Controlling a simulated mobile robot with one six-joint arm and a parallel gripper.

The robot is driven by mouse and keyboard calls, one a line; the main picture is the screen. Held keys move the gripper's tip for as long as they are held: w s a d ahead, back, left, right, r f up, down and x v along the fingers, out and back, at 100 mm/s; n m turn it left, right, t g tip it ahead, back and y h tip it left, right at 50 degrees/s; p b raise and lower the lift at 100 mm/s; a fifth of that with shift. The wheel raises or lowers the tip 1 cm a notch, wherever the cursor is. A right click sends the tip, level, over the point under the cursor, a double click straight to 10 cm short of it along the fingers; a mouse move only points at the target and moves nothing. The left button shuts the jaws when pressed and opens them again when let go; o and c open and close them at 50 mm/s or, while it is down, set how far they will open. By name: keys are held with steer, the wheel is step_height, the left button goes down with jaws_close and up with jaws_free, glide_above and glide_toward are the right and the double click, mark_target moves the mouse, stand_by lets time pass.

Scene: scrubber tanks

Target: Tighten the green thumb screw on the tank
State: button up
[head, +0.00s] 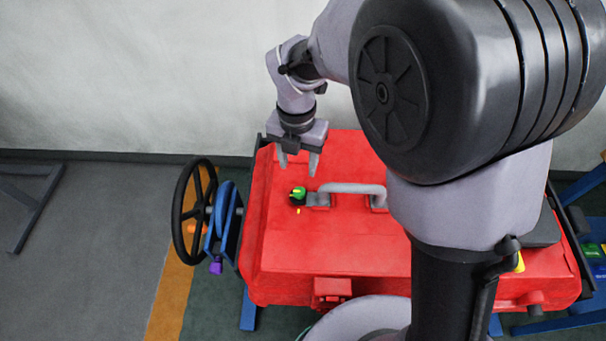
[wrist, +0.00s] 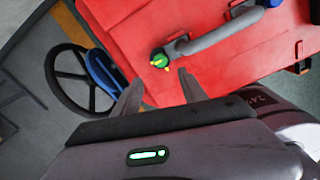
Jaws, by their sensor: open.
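The green thumb screw (head: 298,193) sits on top of the red tank (head: 330,250), at the left end of a grey handle (head: 350,188). It has a yellow mark on top, and a small yellow mark shows on the tank beside it. In the wrist view the screw (wrist: 160,60) lies beyond my fingertips, about midway between them. My gripper (head: 299,170) is open and empty, pointing down above the tank behind the screw. It is apart from the screw. It also shows in the wrist view (wrist: 160,78).
A black handwheel (head: 190,240) on a blue bracket (head: 224,215) stands left of the tank, with a purple knob (head: 216,267) below. A grey wall is behind. My arm hides the tank's right part. A blue frame stands at the far right.

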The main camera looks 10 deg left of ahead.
mark_target(299, 191)
step_height(299, 191, down, 11)
steer(key=b, duration=0.4)
jaws_close()
